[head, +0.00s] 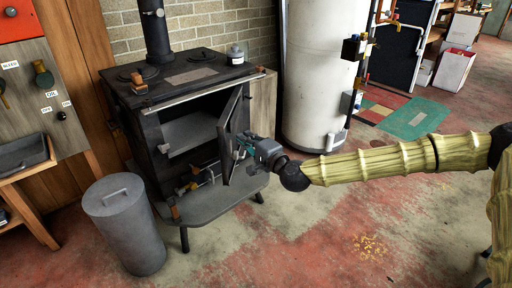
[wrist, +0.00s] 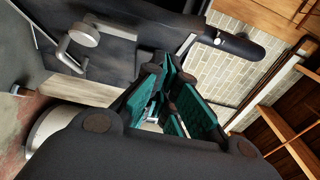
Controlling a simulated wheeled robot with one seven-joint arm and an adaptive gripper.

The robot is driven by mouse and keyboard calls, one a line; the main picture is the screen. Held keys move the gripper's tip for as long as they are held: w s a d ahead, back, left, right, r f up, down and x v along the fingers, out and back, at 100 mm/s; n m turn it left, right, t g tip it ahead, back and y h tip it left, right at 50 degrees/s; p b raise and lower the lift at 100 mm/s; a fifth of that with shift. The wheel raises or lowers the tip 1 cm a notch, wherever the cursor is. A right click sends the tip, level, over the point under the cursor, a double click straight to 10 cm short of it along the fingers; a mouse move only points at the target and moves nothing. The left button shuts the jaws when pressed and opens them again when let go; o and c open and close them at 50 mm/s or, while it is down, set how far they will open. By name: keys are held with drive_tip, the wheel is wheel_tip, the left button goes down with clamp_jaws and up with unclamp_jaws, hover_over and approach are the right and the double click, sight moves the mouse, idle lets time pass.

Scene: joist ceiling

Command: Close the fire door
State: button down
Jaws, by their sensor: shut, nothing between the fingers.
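The black stove (head: 185,100) stands against the brick wall in the head view. Its fire door (head: 229,132) is a dark framed panel on the right side of the opening, swung well out toward me, so the firebox shows. My gripper (head: 241,147), with teal finger pads, is at the right, outer side of the door, very close to it; whether it touches is not clear. The wrist view shows my gripper (wrist: 168,85) shut and empty, with dark metal surfaces and a round grey fitting beyond it. The gripper hides part of the door's lower half.
A grey lidded bin (head: 124,225) stands front left of the stove. A white cylindrical tank (head: 318,75) stands behind my arm on the right. A small grey canister (head: 235,54) sits on the stove top. The floor in front is clear.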

sight(226, 131)
drive_tip(key=shift+w+a+b, duration=0.15)
drive_tip(key=shift+a, duration=0.75)
drive_tip(key=shift+w+a+b, duration=0.1)
drive_tip(key=shift+a+b, duration=0.05)
drive_tip(key=shift+a, duration=0.7)
drive_tip(key=shift+a, duration=0.1)
